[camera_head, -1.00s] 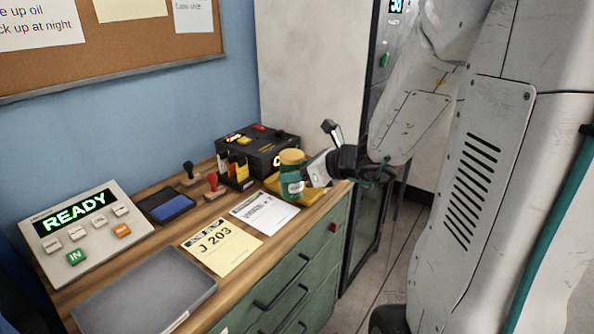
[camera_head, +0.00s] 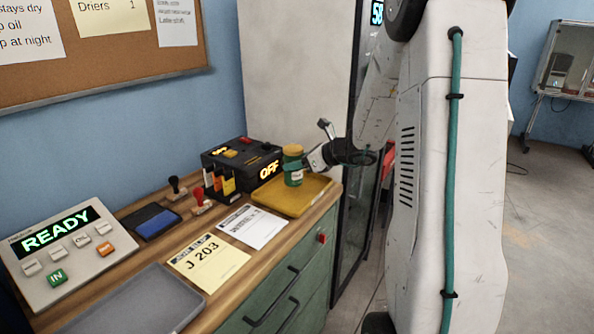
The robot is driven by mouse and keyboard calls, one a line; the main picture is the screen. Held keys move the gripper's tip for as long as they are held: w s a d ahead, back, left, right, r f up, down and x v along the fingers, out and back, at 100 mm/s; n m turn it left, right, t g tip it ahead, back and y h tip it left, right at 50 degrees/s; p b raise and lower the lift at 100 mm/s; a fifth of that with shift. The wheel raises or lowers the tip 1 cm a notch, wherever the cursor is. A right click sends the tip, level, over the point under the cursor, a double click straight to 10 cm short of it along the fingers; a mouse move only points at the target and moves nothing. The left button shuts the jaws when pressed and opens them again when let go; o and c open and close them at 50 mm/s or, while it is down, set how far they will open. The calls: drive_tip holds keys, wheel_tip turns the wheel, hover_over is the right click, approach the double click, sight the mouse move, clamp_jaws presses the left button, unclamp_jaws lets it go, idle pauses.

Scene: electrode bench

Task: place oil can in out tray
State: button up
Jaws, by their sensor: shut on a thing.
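The oil can appears to be the green can (camera_head: 293,176) with a dull gold lid and a pale label. It is upright over the back left part of a yellow tray (camera_head: 303,203). I cannot tell whether its base touches the tray. My gripper (camera_head: 306,165) reaches in from the right and is shut on the can's side. A grey tray (camera_head: 135,305) lies at the front left of the bench and looks empty. No readable label shows which tray is the out tray.
Two stamps (camera_head: 201,205), an ink pad (camera_head: 151,222), paper cards (camera_head: 208,261) and a "READY" panel (camera_head: 62,245) fill the bench. The bench's right edge is close to the yellow tray.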

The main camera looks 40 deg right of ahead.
drive_tip(key=shift+a+f, duration=0.1)
drive_tip(key=shift+f, duration=1.15)
drive_tip(key=shift+f, duration=0.15)
drive_tip(key=o, duration=1.3)
